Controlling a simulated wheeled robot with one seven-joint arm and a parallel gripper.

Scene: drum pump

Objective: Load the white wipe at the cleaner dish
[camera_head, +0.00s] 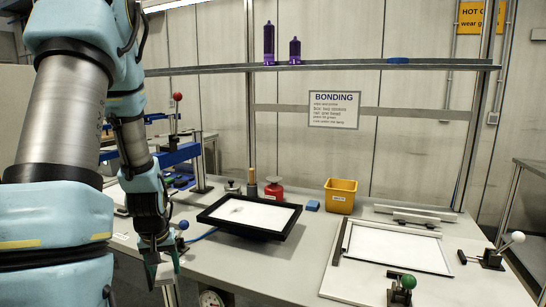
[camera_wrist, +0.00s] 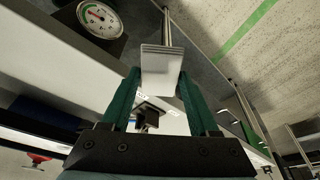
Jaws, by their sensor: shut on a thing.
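My gripper (camera_head: 164,274) is low at the left front edge of the bench in the head view, pointing down. In the wrist view its two green fingers (camera_wrist: 158,90) are shut on a small pale pad with layered edges, which looks like the white wipe (camera_wrist: 161,68). The wipe is held between the fingertips, apart from the bench top. A red can with a dished top (camera_head: 273,188), which may be the cleaner dish, stands at the back of the bench, right of and beyond my gripper.
A black-framed white panel (camera_head: 250,232) lies mid-bench. A framed fixture (camera_head: 335,282) with green-knobbed (camera_head: 402,287) and white-knobbed (camera_head: 492,256) clamps fills the right. A round gauge (camera_wrist: 100,20) is near my gripper.

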